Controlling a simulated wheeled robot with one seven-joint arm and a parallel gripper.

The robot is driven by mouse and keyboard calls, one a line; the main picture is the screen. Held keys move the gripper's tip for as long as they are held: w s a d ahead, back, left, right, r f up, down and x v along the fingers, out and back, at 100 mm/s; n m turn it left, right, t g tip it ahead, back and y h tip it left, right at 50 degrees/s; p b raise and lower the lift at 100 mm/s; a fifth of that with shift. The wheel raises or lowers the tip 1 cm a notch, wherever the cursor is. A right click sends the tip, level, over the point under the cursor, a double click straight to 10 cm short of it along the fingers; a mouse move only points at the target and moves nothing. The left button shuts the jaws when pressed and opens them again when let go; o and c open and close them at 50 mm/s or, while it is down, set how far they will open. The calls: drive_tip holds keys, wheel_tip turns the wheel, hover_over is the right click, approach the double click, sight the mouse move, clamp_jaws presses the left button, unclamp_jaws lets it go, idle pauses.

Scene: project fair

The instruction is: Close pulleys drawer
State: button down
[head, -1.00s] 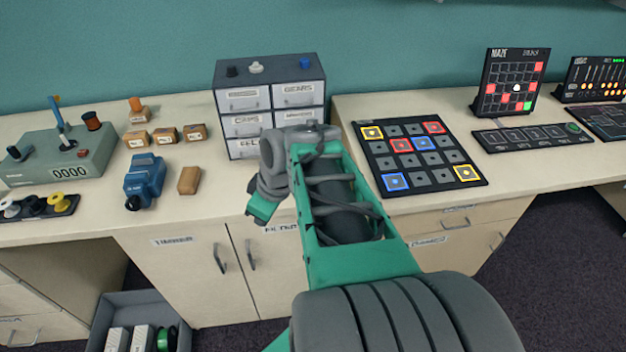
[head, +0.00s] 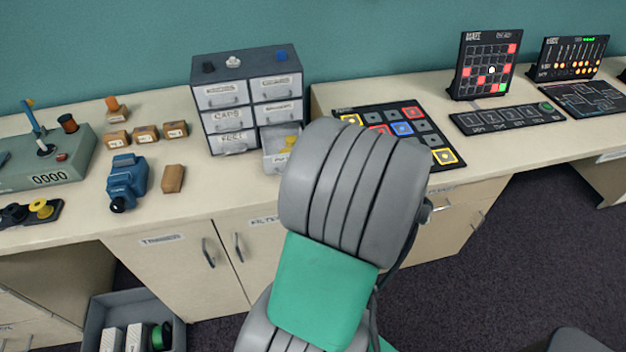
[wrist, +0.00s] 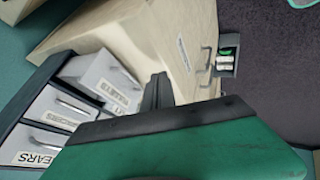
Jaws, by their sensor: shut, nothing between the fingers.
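The small grey drawer cabinet (head: 247,68) stands on the counter against the wall. Its lower right drawer, the pulleys drawer (head: 275,160), is pulled out, with yellow pieces inside in the head view. In the wrist view this open drawer (wrist: 103,80) shows its label and handle, with closed drawers beside it, one labelled GEARS. My gripper (wrist: 158,90) is shut and empty, its fingertips just right of the open drawer's front in the wrist view; I cannot tell if they touch. In the head view my arm hides the gripper and part of the drawer.
A button board (head: 440,155) lies right of the cabinet. Wooden blocks (head: 145,133) and a blue device (head: 127,180) sit to its left. An open grey bin (head: 97,325) stands on the floor below. The counter just left of the drawer is clear.

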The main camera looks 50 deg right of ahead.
drive_tip(key=w, duration=0.1)
drive_tip(key=w+d+p, duration=0.1)
drive_tip(key=w+d, duration=0.1)
drive_tip(key=w, duration=0.1)
drive_tip(key=shift+f, duration=0.15)
drive_tip(key=shift+w, duration=0.1)
